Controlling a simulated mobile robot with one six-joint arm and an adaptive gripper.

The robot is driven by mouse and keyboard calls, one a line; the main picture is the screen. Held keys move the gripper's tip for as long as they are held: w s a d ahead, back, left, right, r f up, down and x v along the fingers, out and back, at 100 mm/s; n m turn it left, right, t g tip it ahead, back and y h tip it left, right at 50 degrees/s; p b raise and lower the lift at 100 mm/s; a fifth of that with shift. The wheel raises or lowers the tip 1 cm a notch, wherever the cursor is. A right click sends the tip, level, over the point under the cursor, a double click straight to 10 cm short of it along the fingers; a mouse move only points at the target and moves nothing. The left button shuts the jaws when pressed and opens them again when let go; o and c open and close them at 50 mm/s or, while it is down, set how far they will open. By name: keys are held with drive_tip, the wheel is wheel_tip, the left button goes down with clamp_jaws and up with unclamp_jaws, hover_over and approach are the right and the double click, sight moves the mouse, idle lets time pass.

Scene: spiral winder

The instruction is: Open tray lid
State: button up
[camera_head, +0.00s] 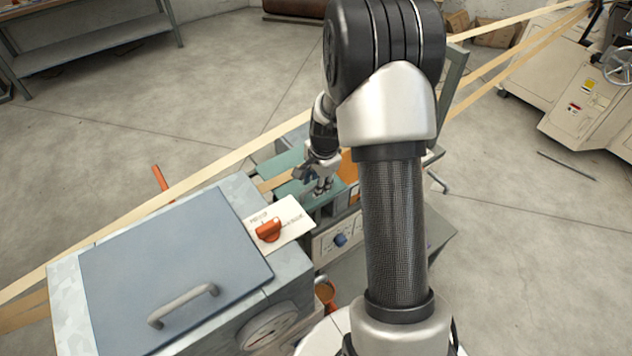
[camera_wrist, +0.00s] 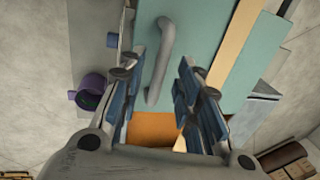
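In the wrist view, a teal lid-like panel (camera_wrist: 205,35) carries a curved grey handle (camera_wrist: 161,62). My gripper (camera_wrist: 163,72) is open, and the handle shows in the gap between its two fingers; I cannot tell how near the fingers are in depth. In the head view, my gripper (camera_head: 318,184) is over the teal panels (camera_head: 283,163) of the machine, and my arm hides part of that area. A larger blue-grey lid (camera_head: 170,250) with its own grey handle (camera_head: 183,304) lies shut on the cabinet at the lower left.
An orange-red knob (camera_head: 268,230) sits on a white label plate beside the cabinet lid. A blue knob (camera_head: 340,240) is on the front panel. A long tan strip (camera_head: 225,162) runs diagonally across the machine. A purple round part (camera_wrist: 92,90) is left of my gripper.

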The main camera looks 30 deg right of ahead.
wheel_tip(320, 180, up, 11)
drive_tip(key=s, duration=0.2)
drive_tip(key=shift+s+r, duration=0.15)
drive_tip(key=shift+r, duration=0.05)
drive_tip(key=shift+d, duration=0.1)
drive_tip(key=s+a+r+n+t, duration=0.1)
drive_tip(key=s+a+r+n, duration=0.7)
drive_tip(key=s+a+r, duration=0.3)
drive_tip(key=s+a+r+n, duration=0.1)
drive_tip(key=s+a+n, duration=0.2)
drive_tip(key=s, duration=0.3)
drive_tip(key=s+a+r+n+t, duration=0.1)
drive_tip(key=s+a+n, duration=0.1)
drive_tip(key=s+n, duration=0.4)
drive_tip(key=shift+s+a+r, duration=0.2)
drive_tip(key=shift+a+r, duration=0.1)
drive_tip(key=shift+a, duration=0.1)
